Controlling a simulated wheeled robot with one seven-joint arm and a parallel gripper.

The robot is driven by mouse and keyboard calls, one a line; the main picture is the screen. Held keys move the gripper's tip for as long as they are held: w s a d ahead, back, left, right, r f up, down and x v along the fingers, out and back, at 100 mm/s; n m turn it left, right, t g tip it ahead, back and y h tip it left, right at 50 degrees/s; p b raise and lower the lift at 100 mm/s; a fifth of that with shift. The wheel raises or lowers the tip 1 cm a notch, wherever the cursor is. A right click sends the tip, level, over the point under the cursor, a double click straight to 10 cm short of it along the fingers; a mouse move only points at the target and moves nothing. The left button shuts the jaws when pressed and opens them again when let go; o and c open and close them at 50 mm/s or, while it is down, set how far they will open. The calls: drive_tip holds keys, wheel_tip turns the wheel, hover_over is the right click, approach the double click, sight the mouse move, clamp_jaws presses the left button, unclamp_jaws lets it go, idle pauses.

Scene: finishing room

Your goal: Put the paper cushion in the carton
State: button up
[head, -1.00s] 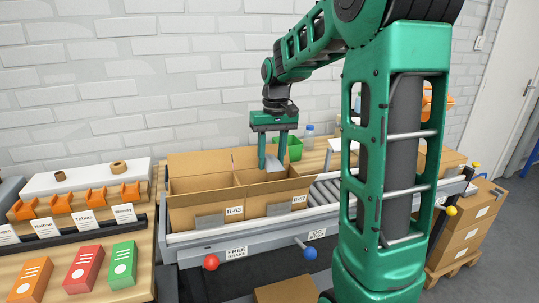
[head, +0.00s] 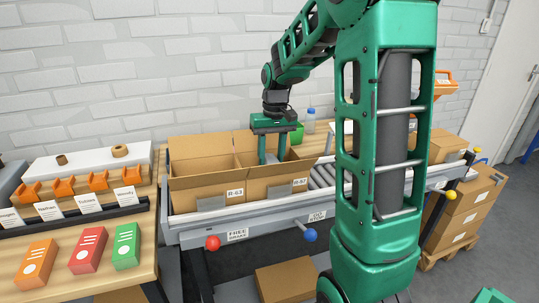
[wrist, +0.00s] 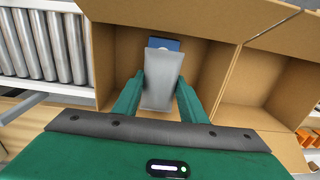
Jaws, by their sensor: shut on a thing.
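The paper cushion (wrist: 161,80) is a pale grey slab. My gripper (head: 272,157) is shut on it, with one green finger on each side in the wrist view. The right-hand brown carton (head: 281,190), labelled like R-57, stands open on the conveyor. My fingers reach down into its opening, and the cushion is over or within it. A blue item (wrist: 163,44) lies in that carton, partly hidden by the cushion. In the head view the carton walls hide the cushion's lower part.
A second open carton, R-63 (head: 205,189), adjoins on the left. Raised flaps surround both openings. Bare rollers (head: 323,174) lie to the right. Red (head: 213,243) and blue (head: 309,235) knobs stick out in front. A green bin (head: 297,133) stands behind.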

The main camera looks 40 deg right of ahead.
drive_tip(key=shift+f, duration=1.3)
drive_tip(key=o, duration=1.1)
drive_tip(key=shift+r, duration=1.05)
drive_tip(key=shift+r, duration=0.1)
drive_tip(key=shift+r, duration=2.9)
